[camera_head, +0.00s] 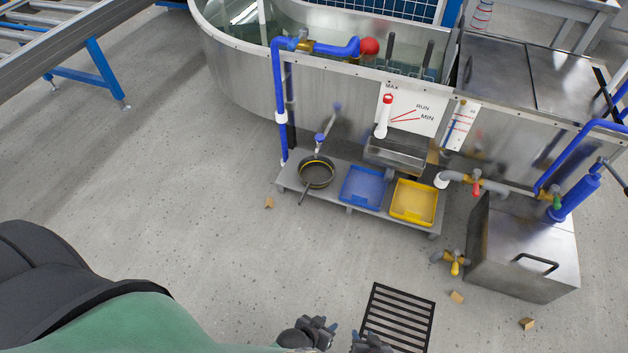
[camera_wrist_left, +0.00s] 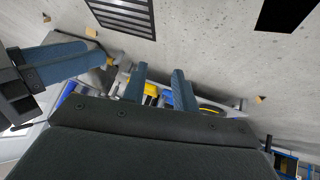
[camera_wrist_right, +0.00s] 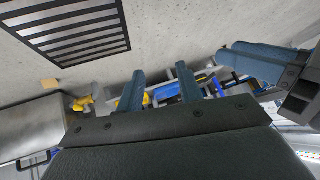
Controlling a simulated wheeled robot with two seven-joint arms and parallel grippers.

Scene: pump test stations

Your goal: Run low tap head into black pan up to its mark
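The black pan (camera_head: 316,173) sits on the low grey shelf in the head view, with a yellow line around its wall and its handle toward me. I cannot tell whether it holds water. A low tap (camera_head: 320,140) with a blue handle is on the tank wall just above and behind the pan; no stream shows from it. My left gripper (camera_head: 322,328) and right gripper (camera_head: 371,343) are at the bottom edge, well short of the shelf. The wrist views show spread, empty fingers on the left gripper (camera_wrist_left: 160,85) and the right gripper (camera_wrist_right: 160,88).
A blue tray (camera_head: 362,187) and a yellow tray (camera_head: 413,202) stand right of the pan. A white red-tipped lever (camera_head: 383,117) is on the tank's MAX/RUN/MIN plate. A steel box (camera_head: 525,250) stands right. A floor grate (camera_head: 398,315) and small brown blocks lie on otherwise clear floor.

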